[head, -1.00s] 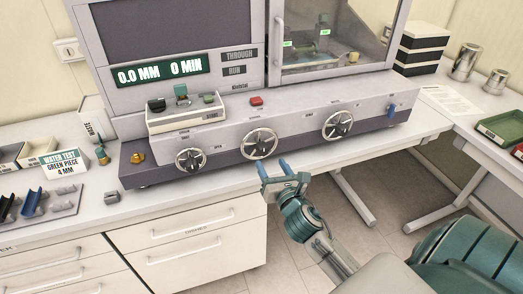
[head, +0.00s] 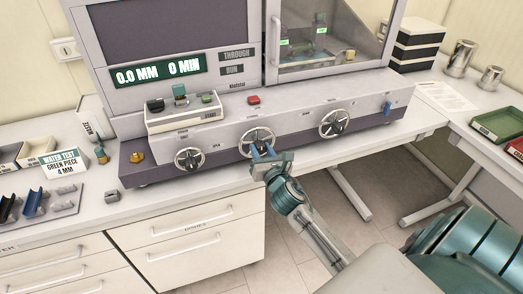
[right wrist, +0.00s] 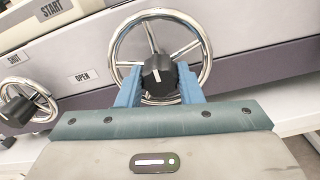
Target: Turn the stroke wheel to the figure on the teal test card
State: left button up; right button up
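The teal and white test card (head: 62,163) at the left reads "WATER TEST, GREEN PIECE, 4 MM". The machine display (head: 160,73) reads 0.0 MM and 0 MIN. Three chrome handwheels sit on the machine front: left (head: 189,159), middle (head: 257,142) and right (head: 334,123); their small labels are unreadable in the head view. My right gripper (head: 263,150) is at the middle wheel. In the right wrist view its blue fingers are apart, either side of the wheel's black pointer knob (right wrist: 159,75); I cannot tell whether they touch it. My left gripper is out of view.
A red button (head: 253,100) sits above the middle wheel, and a blue lever (head: 387,108) is at the machine's right end. A brass knob (head: 137,157) is at its left end. A grey rack (head: 45,203) stands on the left counter.

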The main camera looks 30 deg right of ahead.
jog(key=shift+m, duration=0.4)
jog(key=m, duration=0.2)
jog(key=shift+m, duration=0.4)
jog(key=m, duration=0.4)
jog(key=shift+m, duration=0.3)
jog(key=m+b, duration=0.1)
jog(key=m, duration=0.3)
jog(key=shift+m, duration=0.3)
jog(key=m+b, duration=0.2)
jog(key=m, duration=0.2)
jog(key=shift+m, duration=0.4)
jog(key=o, duration=1)
